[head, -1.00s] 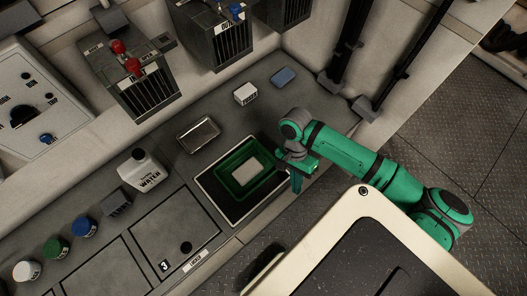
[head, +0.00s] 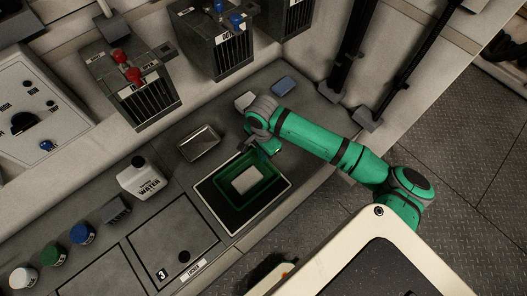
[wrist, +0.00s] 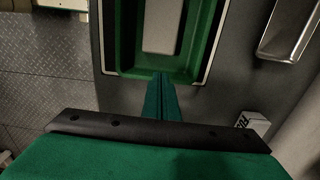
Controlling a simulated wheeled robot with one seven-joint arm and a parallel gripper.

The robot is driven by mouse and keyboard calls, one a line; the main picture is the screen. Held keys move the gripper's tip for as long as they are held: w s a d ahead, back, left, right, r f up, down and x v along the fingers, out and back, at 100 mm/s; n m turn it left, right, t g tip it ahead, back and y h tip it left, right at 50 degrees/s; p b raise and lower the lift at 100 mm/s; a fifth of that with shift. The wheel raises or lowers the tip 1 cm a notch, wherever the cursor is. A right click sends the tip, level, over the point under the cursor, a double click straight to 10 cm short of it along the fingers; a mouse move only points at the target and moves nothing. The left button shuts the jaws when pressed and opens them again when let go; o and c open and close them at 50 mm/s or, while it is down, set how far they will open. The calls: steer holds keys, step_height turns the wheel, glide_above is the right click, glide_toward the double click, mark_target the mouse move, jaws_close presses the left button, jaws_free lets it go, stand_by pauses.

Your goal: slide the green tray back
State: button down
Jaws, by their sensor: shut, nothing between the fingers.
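The green tray (head: 227,184) lies in a black rectangular area with a light outline on the counter, toward its upper end in the head view. A pale block (head: 247,180) sits inside the tray. In the wrist view the tray (wrist: 191,58) is at top centre. My gripper (head: 268,149) is at the tray's upper right end in the head view, partly hidden by my wrist. In the wrist view my gripper (wrist: 161,77) has its fingers together, their tips at the tray's near end wall. I cannot tell whether they touch it.
A metal dish (head: 198,142) stands left of my wrist. A white box (head: 243,100) is partly hidden behind it, and a blue block (head: 285,85) lies farther back. A water bottle (head: 138,178) stands to the left. Black area (head: 236,217) is bare in front of the tray.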

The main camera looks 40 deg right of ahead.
glide_above(263, 166)
steer(key=shift+s+a+f, duration=0.1)
steer(key=shift+f, duration=1.4)
steer(key=shift+s+a+f, duration=0.1)
steer(key=shift+f, duration=1.35)
steer(key=shift+w+d, duration=0.1)
steer(key=shift+w, duration=0.05)
